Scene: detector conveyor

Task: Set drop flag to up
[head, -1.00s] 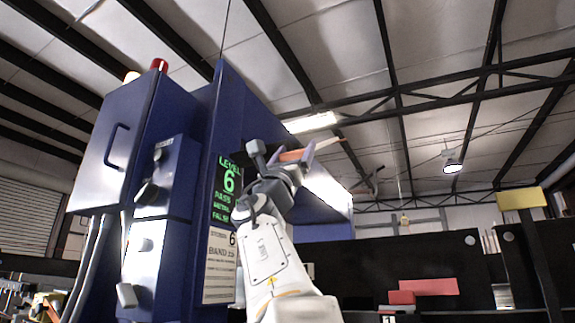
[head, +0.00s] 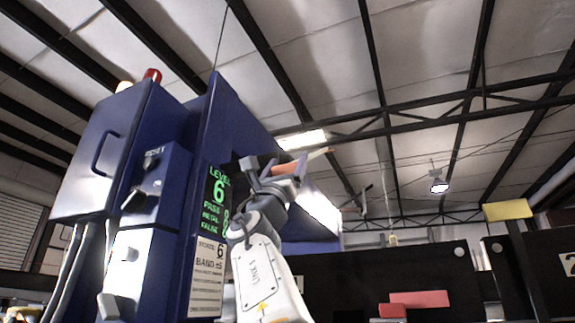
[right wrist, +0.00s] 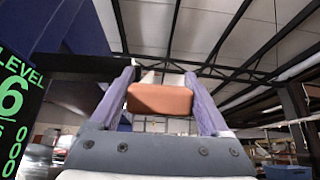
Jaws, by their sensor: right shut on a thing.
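My right gripper (head: 300,164) is raised in front of the blue machine, to the right of its green display. It is shut on an orange-brown block (right wrist: 160,99), which shows between the two purple fingers in the right wrist view. In the head view a pale pointed part sticks out past the fingertips. A yellow plate (head: 508,210) stands on a dark post at the right, apart from the gripper. I cannot tell whether it is the drop flag. My left gripper is not in view.
The blue detector cabinet (head: 103,150) carries a green display (head: 215,200) reading LEVEL 6, a RESET switch box (head: 158,185) and a white label sheet (head: 208,277). Red blocks (head: 420,299) lie before a black wall (head: 350,272). Open space lies right of my arm.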

